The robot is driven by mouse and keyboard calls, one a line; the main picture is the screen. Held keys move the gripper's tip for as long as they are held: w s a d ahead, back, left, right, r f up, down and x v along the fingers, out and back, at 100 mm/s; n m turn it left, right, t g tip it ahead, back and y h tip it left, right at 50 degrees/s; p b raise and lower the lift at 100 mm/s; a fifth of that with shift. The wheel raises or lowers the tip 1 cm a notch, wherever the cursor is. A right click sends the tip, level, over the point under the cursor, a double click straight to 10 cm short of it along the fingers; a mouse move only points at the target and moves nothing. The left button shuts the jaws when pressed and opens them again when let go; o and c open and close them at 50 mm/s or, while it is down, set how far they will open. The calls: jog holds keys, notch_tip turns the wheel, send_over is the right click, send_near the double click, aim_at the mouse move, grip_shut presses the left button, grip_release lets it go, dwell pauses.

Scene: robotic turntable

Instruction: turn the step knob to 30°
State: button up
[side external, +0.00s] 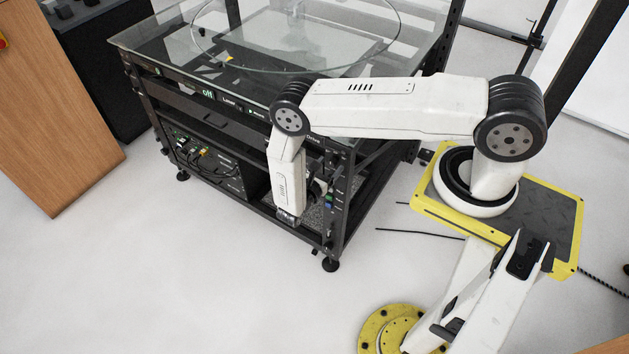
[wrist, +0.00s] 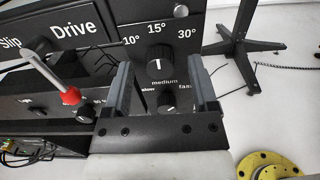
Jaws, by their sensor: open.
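The step knob (wrist: 158,69) is a round black knob on the dark front panel in the wrist view. Its white pointer line is upright, towards the 15° label, with 10° to the left and 30° to the right. My gripper (wrist: 160,62) is open, with one grey finger on each side of the step knob and visible gaps to it. I cannot tell how far the fingertips are from the panel. In the side external view my gripper (side external: 318,186) is at the turntable's front right corner, and the step knob is hidden there.
A smaller speed knob (wrist: 168,101), marked medium and fast, sits just below the step knob. The glass-topped turntable frame (side external: 150,60) stands behind my gripper.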

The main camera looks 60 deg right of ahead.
jog(key=shift+d, duration=0.1)
grip_shut()
jog(key=shift+m, duration=0.4)
jog(key=m, duration=0.4)
jog(key=shift+m, duration=2.1)
grip_release()
